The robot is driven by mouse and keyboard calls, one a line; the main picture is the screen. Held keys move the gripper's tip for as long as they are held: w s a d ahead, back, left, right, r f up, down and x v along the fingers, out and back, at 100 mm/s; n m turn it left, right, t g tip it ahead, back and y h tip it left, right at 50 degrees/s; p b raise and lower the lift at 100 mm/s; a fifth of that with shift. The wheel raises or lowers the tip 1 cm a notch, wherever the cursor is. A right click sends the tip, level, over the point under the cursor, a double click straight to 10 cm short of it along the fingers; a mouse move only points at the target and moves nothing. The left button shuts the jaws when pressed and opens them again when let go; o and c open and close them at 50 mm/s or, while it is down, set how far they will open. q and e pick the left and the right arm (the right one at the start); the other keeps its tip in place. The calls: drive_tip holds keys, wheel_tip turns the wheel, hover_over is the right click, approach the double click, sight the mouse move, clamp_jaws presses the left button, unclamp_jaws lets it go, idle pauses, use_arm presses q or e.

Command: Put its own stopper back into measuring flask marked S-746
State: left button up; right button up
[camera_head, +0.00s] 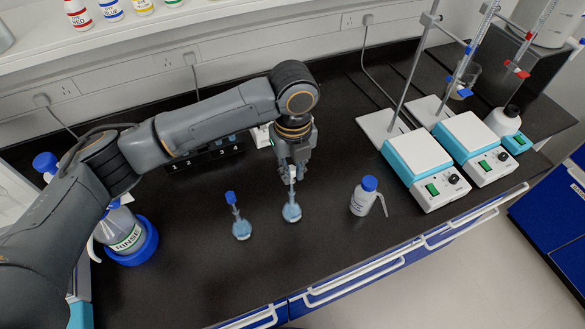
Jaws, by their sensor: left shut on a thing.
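Two small measuring flasks with blue liquid stand upright on the black bench. The left flask (241,229) has a blue stopper (230,197) in its neck. The right flask (292,212) stands directly below my left gripper (293,174). My left gripper points down and is shut on a small white stopper (293,173) at the top of this flask's neck. I cannot tell whether the stopper sits in the neck or just above it. The markings on both flasks are too small to read, so I cannot tell which is S-746. My right gripper is not in view.
Two hotplate stirrers (418,166) with stands are further right. A RINSE bottle (122,230) sits in a blue holder at left. A black numbered rack (205,157) is behind my arm. The front bench is clear.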

use_arm(q)
drive_tip(key=shift+p, duration=0.85)
idle(1.1)
drive_tip(key=shift+f+b, duration=0.35)
drive_tip(key=shift+f, duration=0.75)
idle(0.6)
drive_tip(key=o, duration=0.8)
drive_tip(key=shift+r, duration=0.15)
wheel_tip(320, 180, up, 12)
drive_tip(key=shift+f, duration=0.1)
drive_tip(key=shift+d+f, duration=0.1)
idle(0.4)
